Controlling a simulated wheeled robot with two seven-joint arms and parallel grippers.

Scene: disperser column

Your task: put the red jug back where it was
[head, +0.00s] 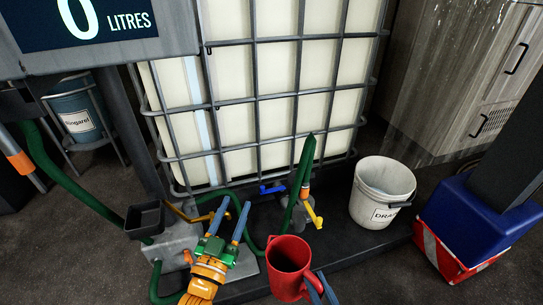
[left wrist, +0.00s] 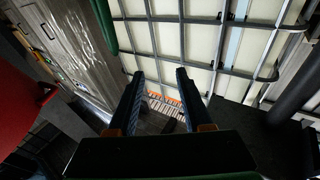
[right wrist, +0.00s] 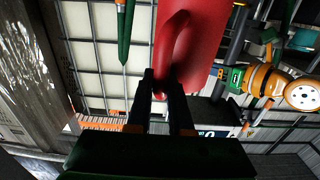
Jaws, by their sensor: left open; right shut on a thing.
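The red jug (head: 284,284) is at the bottom centre of the head view, its open mouth facing up towards the camera. My right gripper (head: 322,288) is at its right side, partly cut off by the frame edge. In the right wrist view, my right gripper (right wrist: 160,84) is shut on the handle of the jug (right wrist: 205,32). My left gripper (head: 230,222) is left of the jug, with blue fingers apart and pointing towards the caged tank. In the left wrist view, the left gripper (left wrist: 158,82) is open and empty. A red surface, probably the jug (left wrist: 28,100), fills that view's left edge.
The white tank in a grey cage (head: 278,85) stands behind. A white bucket (head: 382,192) stands right, with a blue and red box (head: 455,232) beyond it. A black tray (head: 145,219), green hoses and valves lie left and centre. A display panel (head: 95,28) hangs upper left.

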